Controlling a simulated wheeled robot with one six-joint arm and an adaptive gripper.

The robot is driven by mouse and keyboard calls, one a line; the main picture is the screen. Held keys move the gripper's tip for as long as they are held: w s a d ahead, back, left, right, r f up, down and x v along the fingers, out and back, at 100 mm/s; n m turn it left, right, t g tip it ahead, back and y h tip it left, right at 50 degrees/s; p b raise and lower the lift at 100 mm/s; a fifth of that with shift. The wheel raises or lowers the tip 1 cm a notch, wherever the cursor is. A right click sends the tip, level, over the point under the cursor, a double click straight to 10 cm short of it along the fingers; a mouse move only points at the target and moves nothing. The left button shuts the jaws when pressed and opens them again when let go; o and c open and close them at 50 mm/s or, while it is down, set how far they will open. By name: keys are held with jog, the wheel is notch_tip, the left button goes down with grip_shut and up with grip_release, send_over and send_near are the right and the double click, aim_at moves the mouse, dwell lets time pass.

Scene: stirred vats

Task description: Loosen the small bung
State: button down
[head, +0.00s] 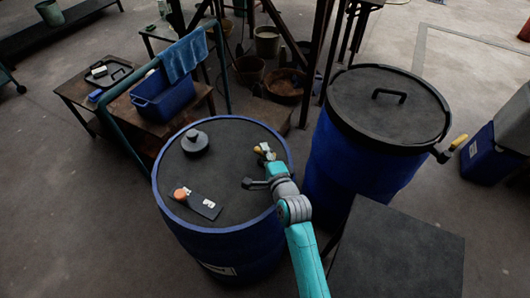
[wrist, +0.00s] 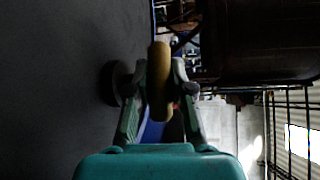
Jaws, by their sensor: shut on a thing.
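A blue drum (head: 225,245) with a dark flat top stands in the middle of the head view. My gripper (head: 264,157) is over the right part of that top. In the wrist view my gripper (wrist: 160,92) is shut on a yellow handle-like piece (wrist: 160,65), whose tip also shows in the head view (head: 263,148). A dark round piece (wrist: 112,83) lies beside the fingers against the dark top; I cannot tell whether it is the small bung. A larger dark bung (head: 195,142) stands at the top's left. The gripper hides what lies under it.
A dark plate with a white label (head: 206,206) and an orange cap (head: 181,194) lie on the drum top. A lidded blue drum (head: 390,110) stands close on the right. A dark box top (head: 400,250) is at front right. A blue tub (head: 162,97) stands behind left.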

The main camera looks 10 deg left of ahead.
jog(key=shift+n+g+y, duration=0.6)
jog(key=shift+n+y, duration=0.2)
jog(key=shift+y, duration=0.2)
jog(key=shift+w+d+n+g+y, duration=0.1)
jog(key=shift+n+g+y, duration=1.3)
jog(key=shift+y, duration=0.2)
jog(key=n+g+y, duration=0.1)
jog(key=n+g, duration=0.1)
jog(key=n+g+y, duration=0.2)
jog(key=g, duration=0.1)
jog(key=shift+n+g, duration=0.3)
jog(key=n+g, duration=0.2)
jog(key=g, duration=0.1)
jog(key=n+g, duration=0.2)
jog(key=g, duration=0.1)
jog(key=shift+w+r+n+y, duration=0.1)
jog(key=shift+n+y, duration=0.2)
jog(key=shift+y, duration=0.1)
jog(key=shift+n+g+h, duration=0.7)
jog(key=shift+n+g, duration=1.1)
jog(key=shift+g, duration=0.9)
jog(key=shift+n+g, duration=0.4)
jog(key=shift+g, duration=0.1)
jog(key=c, duration=1)
grip_release()
